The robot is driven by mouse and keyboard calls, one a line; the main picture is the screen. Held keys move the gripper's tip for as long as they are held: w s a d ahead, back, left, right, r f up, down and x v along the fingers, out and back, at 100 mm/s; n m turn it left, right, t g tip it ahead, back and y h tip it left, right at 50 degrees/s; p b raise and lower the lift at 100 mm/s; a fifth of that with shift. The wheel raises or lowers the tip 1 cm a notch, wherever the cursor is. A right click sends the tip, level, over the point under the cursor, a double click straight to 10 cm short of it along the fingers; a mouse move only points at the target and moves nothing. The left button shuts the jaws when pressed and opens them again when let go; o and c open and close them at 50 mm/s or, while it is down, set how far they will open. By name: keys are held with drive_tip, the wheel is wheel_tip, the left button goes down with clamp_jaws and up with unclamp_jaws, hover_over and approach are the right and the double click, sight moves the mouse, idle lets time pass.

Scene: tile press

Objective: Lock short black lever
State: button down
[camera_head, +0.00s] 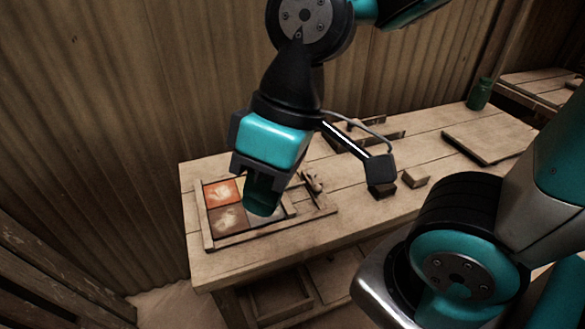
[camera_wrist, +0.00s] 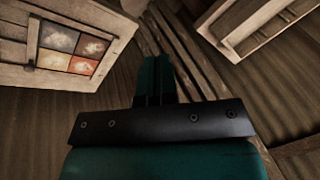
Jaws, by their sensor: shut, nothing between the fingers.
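The tile press frame (camera_head: 208,240) lies on the left end of the wooden workbench. It holds orange and brown tiles with pale patterns. My gripper (camera_head: 260,208) is shut and empty, in front of the frame's right part in the head view, and hides some tiles. In the wrist view my gripper (camera_wrist: 155,68) points away from the frame (camera_wrist: 14,72), which is at the upper left. A small clamp-like part (camera_head: 314,182) sits at the frame's far right corner.
A corrugated wall (camera_head: 100,110) stands close behind. Open shelf space lies below the bench top.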

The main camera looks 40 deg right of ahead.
drive_tip(key=w+d+f+n+h+b, duration=0.1)
drive_tip(key=w+d+f+n+h, duration=0.2)
drive_tip(key=w+d+f, duration=0.2)
drive_tip(key=w+d+f+n+h+b, duration=0.1)
drive_tip(key=w+d+f+n+h, duration=0.2)
drive_tip(key=w+d, duration=0.8)
wheel_tip(320, 180, down, 3)
drive_tip(key=w, duration=0.2)
drive_tip(key=shift+w+r+g, duration=0.2)
drive_tip(key=shift+w+g, duration=0.1)
drive_tip(key=shift+g, duration=0.1)
drive_tip(key=f, duration=0.3)
drive_tip(key=d+f, duration=0.1)
drive_tip(key=f, duration=0.2)
drive_tip(key=s+f, duration=0.1)
drive_tip(key=f, duration=0.2)
drive_tip(key=shift+d+f, duration=0.2)
drive_tip(key=shift+f, duration=0.1)
drive_tip(key=shift+s+d+f, duration=0.35)
drive_tip(key=shift+d+f, duration=0.2)
drive_tip(key=shift+d, duration=0.25)
drive_tip(key=shift+s+d+f, duration=0.35)
drive_tip(key=shift+d+f, duration=0.15)
drive_tip(key=shift+d, duration=0.3)
